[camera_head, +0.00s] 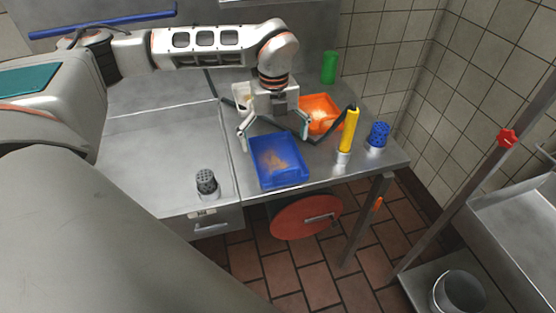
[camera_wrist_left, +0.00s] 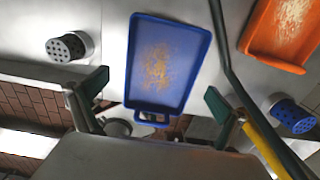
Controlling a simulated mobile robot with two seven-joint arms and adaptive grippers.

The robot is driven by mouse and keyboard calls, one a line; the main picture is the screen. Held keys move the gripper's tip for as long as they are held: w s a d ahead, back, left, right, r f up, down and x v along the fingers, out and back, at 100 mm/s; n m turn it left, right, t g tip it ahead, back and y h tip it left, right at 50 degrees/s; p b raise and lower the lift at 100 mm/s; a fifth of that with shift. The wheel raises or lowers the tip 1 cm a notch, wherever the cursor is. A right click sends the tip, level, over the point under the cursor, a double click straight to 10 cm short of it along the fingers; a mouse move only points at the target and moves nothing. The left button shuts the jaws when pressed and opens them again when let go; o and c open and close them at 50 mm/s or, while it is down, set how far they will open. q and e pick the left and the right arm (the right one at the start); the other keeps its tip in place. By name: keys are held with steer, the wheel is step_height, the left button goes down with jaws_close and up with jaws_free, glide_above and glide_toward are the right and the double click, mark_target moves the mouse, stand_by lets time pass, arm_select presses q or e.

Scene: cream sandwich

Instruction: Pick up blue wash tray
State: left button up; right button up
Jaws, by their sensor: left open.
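The blue wash tray (camera_head: 284,181) lies on the steel table near its front edge, with brownish crumbs inside. In the left wrist view the tray (camera_wrist_left: 182,88) is in the middle, with a handle at its lower end. My left gripper (camera_head: 274,134) is open and empty at the tray's far end, with its fingers spread to about the tray's width. In the left wrist view the gripper's fingers (camera_wrist_left: 156,90) stand on either side of the tray's lower part. I cannot tell the exact height above it. My right gripper is not in view.
An orange tray (camera_head: 329,104) with pale contents is right of the gripper. A yellow-handled tool (camera_head: 349,131) and a blue perforated-top shaker (camera_head: 378,133) stand at right. A dark-topped shaker (camera_head: 206,182) stands at left, a green cup (camera_head: 329,67) behind. The table's left part is mostly clear.

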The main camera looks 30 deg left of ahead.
mark_target(277, 163)
arm_select(q)
steer(key=f, duration=0.1)
steer(key=d+f, duration=0.1)
steer(key=f, duration=0.1)
steer(key=shift+s+d+f, duration=0.15)
steer(key=shift+s+f, duration=0.1)
steer(key=shift+s, duration=0.15)
steer(key=shift+f, duration=0.65)
steer(key=c, duration=1)
steer(key=shift+r, duration=0.15)
